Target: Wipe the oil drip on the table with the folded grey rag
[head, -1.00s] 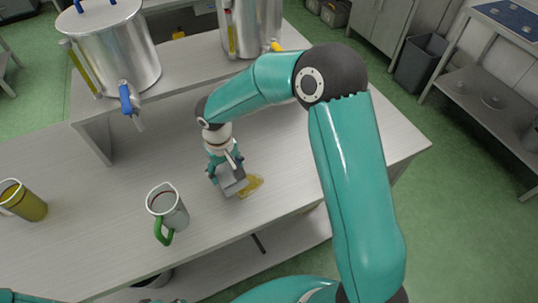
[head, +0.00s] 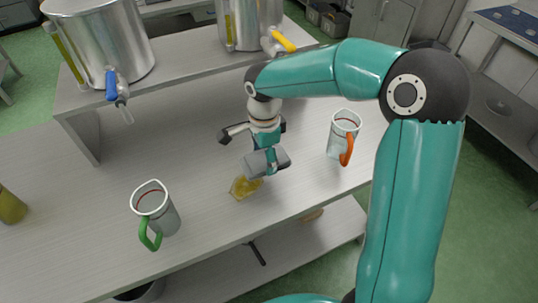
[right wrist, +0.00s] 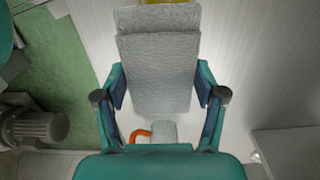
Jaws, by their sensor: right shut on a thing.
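The folded grey rag (head: 268,162) is held in my right gripper (head: 265,148), over the table (head: 200,150). In the right wrist view the rag (right wrist: 158,70) sits between the two fingers of the gripper (right wrist: 160,95). The oil drip (head: 245,187) is a yellow-brown patch near the table's front edge. The rag is at its far right side; whether it touches the oil or the table there cannot be told. A bit of yellow shows beyond the rag at the top of the wrist view. My left gripper is out of view.
A jug with a green handle (head: 158,210) stands left of the drip, and one with an orange handle (head: 343,135) to the right. Steel tanks with a blue tap (head: 113,88) and a yellow tap (head: 283,42) stand on a raised shelf behind. A yellow-filled vessel (head: 10,206) is at far left.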

